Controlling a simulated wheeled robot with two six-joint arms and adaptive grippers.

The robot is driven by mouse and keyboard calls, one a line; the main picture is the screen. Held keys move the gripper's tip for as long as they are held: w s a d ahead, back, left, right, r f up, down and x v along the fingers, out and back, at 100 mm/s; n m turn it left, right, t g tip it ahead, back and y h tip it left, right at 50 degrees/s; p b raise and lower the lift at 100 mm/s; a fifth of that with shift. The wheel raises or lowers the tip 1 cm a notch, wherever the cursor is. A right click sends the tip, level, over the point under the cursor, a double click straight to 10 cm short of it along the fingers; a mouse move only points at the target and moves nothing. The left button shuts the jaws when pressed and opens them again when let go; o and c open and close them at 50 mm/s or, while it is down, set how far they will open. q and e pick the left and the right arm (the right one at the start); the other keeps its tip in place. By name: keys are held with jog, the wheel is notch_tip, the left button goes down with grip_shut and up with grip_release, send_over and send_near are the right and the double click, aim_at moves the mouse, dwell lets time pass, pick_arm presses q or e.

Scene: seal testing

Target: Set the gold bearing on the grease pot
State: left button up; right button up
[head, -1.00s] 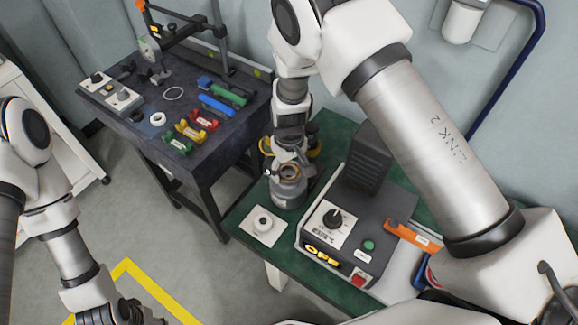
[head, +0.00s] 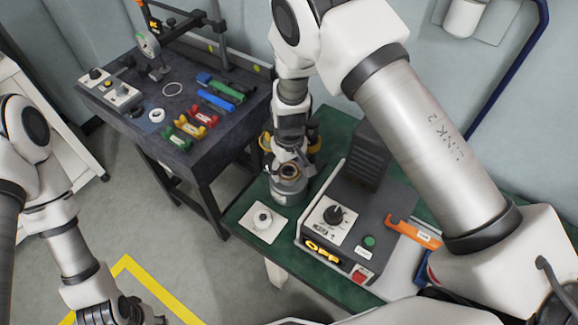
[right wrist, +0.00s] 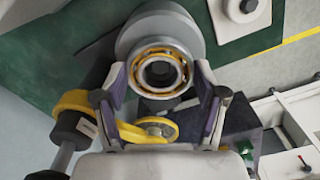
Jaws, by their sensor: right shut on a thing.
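My right gripper (head: 289,168) is shut on the gold bearing (head: 290,171), a ring with a dark open centre. In the right wrist view the bearing (right wrist: 185,72) sits between the two fingertips (right wrist: 160,74). The grease pot (head: 287,191), a grey round pot, stands upright on the green table directly under the bearing. In the right wrist view the pot (right wrist: 135,35) shows around and behind the bearing. I cannot tell whether the bearing touches the pot. My left gripper (head: 115,314) is at the bottom left, away from the tables, its fingers partly cut off.
A white plate with a round knob (head: 262,220) lies beside the pot. A grey control box (head: 335,235) stands to its right. Yellow rounded parts (head: 315,143) are close behind my right gripper. A dark bench (head: 150,145) with coloured parts stands to the left.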

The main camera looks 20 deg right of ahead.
jog(key=shift+f, duration=0.2)
jog(key=o, duration=1.5)
jog(key=shift+r, duration=0.1)
notch_tip(320, 180, up, 8)
jog(key=p, duration=0.6)
jog(key=shift+p, duration=0.3)
